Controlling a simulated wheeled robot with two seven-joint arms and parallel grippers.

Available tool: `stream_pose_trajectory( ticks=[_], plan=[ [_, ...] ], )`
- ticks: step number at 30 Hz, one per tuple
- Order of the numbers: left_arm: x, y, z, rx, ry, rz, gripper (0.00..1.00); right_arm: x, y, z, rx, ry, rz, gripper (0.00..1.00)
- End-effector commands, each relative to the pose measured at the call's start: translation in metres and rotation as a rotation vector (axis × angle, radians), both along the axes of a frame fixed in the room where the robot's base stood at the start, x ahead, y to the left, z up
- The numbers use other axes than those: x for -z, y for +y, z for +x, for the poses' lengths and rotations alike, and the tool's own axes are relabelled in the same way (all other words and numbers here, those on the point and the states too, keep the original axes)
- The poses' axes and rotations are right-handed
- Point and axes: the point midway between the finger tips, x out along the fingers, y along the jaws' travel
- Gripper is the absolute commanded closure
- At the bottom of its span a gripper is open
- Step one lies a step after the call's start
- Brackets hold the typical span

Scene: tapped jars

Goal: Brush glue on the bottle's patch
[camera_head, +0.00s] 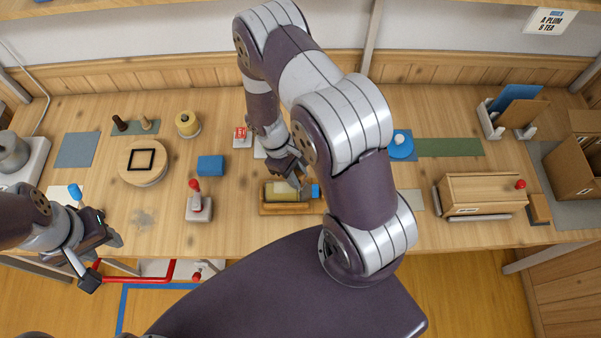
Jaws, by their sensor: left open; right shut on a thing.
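A bottle (282,191) with a pale yellowish face and a blue cap lies on its side in a wooden cradle (286,209) at the front middle of the table. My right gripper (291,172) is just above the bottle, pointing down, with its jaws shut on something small. The held thing is mostly hidden by the fingers, and I cannot tell whether it touches the bottle. I cannot make out the patch's edges or any glue on it. My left gripper (98,258) is open and empty off the table's front left edge.
A red-knobbed grey device (199,207) and a blue block (210,166) stand left of the cradle. A wooden box (476,191) is at right.

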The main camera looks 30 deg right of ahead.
Motion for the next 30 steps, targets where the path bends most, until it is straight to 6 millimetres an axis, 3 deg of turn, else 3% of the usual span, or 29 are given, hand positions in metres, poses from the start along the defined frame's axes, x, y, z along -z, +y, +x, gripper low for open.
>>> stream_pose_trajectory(
  ticks=[10, 23, 30],
  plan=[
    [0.000, 0.000, 0.000, 0.000, 0.000, 0.000, 0.57, 0.000, 0.025, 0.015, -0.001, 0.000, 0.000, 1.00],
    [0.000, 0.000, 0.000, 0.000, 0.000, 0.000, 0.57, 0.000, 0.029, 0.018, -0.001, 0.000, 0.000, 1.00],
    [0.003, 0.000, 0.000, 0.000, 0.000, 0.000, 0.57, 0.001, 0.043, 0.026, -0.002, 0.000, 0.000, 1.00]
  ],
)
